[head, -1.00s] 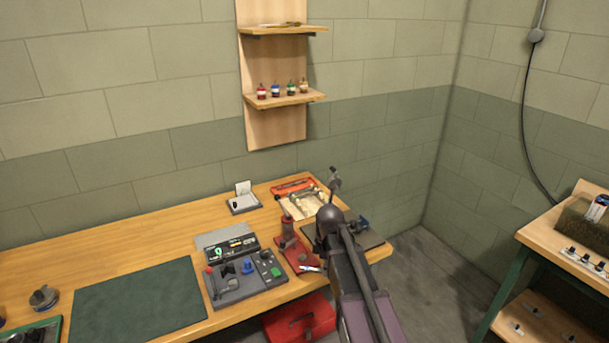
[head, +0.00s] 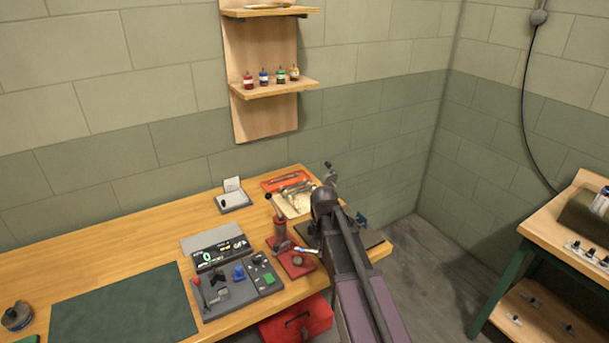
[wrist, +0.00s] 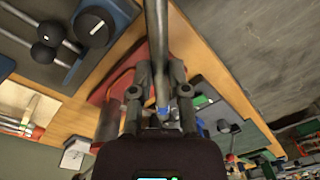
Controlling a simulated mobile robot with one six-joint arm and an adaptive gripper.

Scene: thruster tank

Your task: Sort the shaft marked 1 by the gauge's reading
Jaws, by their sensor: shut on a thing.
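My gripper (wrist: 158,85) is shut on a grey metal shaft (wrist: 157,35), seen between its two fingers in the wrist view. The shaft runs out of the top of that view; a blue spot shows near its lower end. No number is legible on it. In the head view my arm hides most of the gripper; a pale, blue-tipped piece (head: 306,251) shows beside it, above or near the red press base. A console with a dark display (head: 221,253), which looks like the gauge, stands on the bench to the left. Its display shows a green figure, perhaps 0.
A red press (head: 280,236) stands right of the console. Behind it are a tray with tools (head: 293,205) and an orange case. A dark green mat (head: 123,308) lies clear at left. A red toolbox (head: 297,321) is below the bench edge. A second bench (head: 560,225) stands at right.

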